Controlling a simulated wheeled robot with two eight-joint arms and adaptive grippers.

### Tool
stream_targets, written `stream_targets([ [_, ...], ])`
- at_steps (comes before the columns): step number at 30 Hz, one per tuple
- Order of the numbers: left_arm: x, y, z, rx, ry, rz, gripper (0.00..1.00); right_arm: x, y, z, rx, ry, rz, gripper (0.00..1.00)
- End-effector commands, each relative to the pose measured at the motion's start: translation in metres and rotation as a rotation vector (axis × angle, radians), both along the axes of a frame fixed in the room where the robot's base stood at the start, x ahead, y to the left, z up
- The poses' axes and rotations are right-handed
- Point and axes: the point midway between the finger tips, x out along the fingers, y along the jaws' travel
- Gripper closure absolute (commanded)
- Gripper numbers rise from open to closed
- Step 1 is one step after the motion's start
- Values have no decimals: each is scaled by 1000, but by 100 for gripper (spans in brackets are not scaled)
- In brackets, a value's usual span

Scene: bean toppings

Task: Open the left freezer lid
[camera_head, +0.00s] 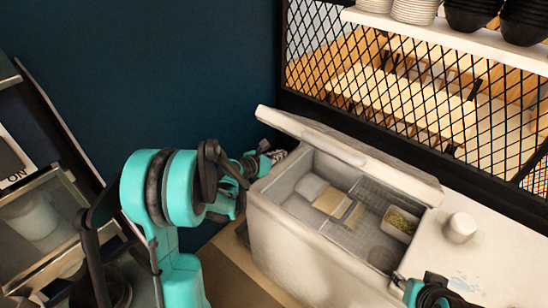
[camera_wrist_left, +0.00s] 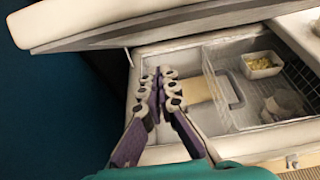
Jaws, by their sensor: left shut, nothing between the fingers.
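The freezer (camera_head: 300,235) is a white chest, and its inside shows from above. Its pale lid (camera_head: 350,155) is raised and tilted along the back side; in the left wrist view the lid (camera_wrist_left: 110,22) slants across the top. My left gripper (camera_head: 274,155) is at the freezer's left end, close below the lid's left end. In the left wrist view the fingers (camera_wrist_left: 159,84) are together and empty, over the freezer's rim. Whether they touch the lid is unclear. Part of my right arm shows at the lower right; its gripper is not visible.
Inside the freezer are a wire basket (camera_head: 352,240), a tan block (camera_head: 331,202) and a white container of yellow-green pieces (camera_head: 400,222). A white cup (camera_head: 460,228) stands on the counter to the right. A black mesh partition (camera_head: 400,85) rises behind, and a dark blue wall (camera_head: 190,70) at left.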

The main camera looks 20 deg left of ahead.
Motion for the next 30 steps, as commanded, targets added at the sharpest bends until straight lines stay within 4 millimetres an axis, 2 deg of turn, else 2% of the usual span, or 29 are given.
stream_targets([
  [5, 33, -12, -15, 1, 0, -4, 100, 0, 0, -3, 0, 0, 0, 60],
  [6, 36, -13, -4, 1, 0, -2, 100, 0, 0, 0, 0, 0, 0, 60],
  [10, 45, -15, 10, 3, 0, -2, 100, 0, 0, 2, 0, 0, 0, 60],
  [15, 51, -17, 19, 3, 0, -2, 100, 0, 0, 3, 0, 0, 0, 60],
  [26, 52, -17, 20, 3, 1, -2, 100, 0, 0, 3, 0, 0, 0, 60],
  [30, 52, -13, 27, 5, 10, -1, 100, 0, 0, 9, 0, 0, 0, 60],
])
